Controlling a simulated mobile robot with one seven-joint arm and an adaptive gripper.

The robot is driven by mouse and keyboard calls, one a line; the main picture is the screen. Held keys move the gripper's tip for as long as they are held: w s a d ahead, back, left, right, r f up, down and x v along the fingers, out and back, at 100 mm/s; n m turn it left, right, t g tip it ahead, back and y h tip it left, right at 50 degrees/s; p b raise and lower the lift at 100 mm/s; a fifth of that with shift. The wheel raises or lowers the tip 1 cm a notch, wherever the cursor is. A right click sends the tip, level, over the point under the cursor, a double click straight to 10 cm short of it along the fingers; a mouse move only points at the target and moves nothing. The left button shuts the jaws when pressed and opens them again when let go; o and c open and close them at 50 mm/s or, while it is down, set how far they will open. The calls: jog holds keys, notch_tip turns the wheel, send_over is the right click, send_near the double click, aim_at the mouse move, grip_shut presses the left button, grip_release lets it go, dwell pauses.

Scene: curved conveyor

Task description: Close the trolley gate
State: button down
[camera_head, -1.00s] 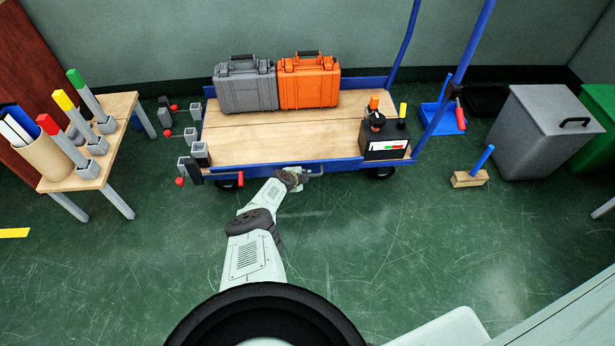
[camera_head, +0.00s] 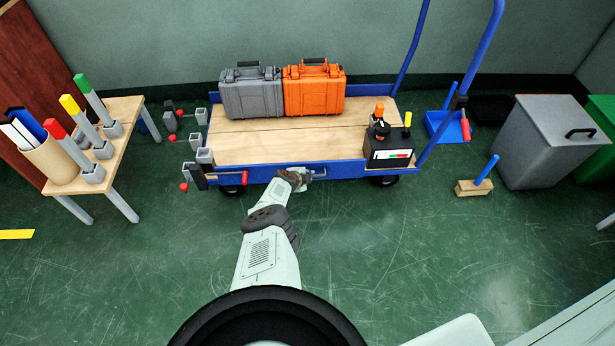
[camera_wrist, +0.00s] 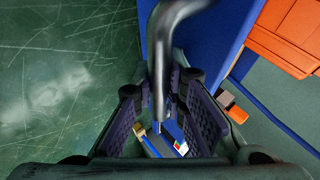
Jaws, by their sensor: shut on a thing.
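The blue trolley (camera_head: 225,134) stands ahead with a wooden deck. Its blue front gate (camera_head: 347,171) runs along the near long side, and a grey metal handle (camera_head: 319,174) sticks out of it. My gripper (camera_head: 303,179) is at this handle, right of the gate's middle-left part. In the wrist view the metal bar of the handle (camera_wrist: 158,75) passes between the two fingers of my gripper (camera_wrist: 166,118), with the blue panel (camera_wrist: 190,40) beside it. The fingers are shut on the handle, and the fingertips partly hide it in the head view.
A grey case (camera_head: 252,98) and an orange case (camera_head: 314,95) stand on the deck's back. A black device (camera_head: 388,150) sits at its right front corner. Red-knobbed latches (camera_head: 195,168) are at the left end. A table (camera_head: 130,125) stands left. The near floor is clear.

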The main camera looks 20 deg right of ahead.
jog(key=c, duration=1.9)
grip_release()
jog(key=shift+w+r, duration=0.1)
jog(key=shift+w+a+r, duration=0.1)
jog(key=shift+a+r, duration=0.2)
jog(key=shift+r, duration=0.15)
jog(key=shift+s+a+r, duration=0.25)
jog(key=shift+s, duration=0.15)
jog(key=shift+r, duration=0.3)
jog(key=s+a, duration=0.9)
jog(key=shift+a, duration=0.25)
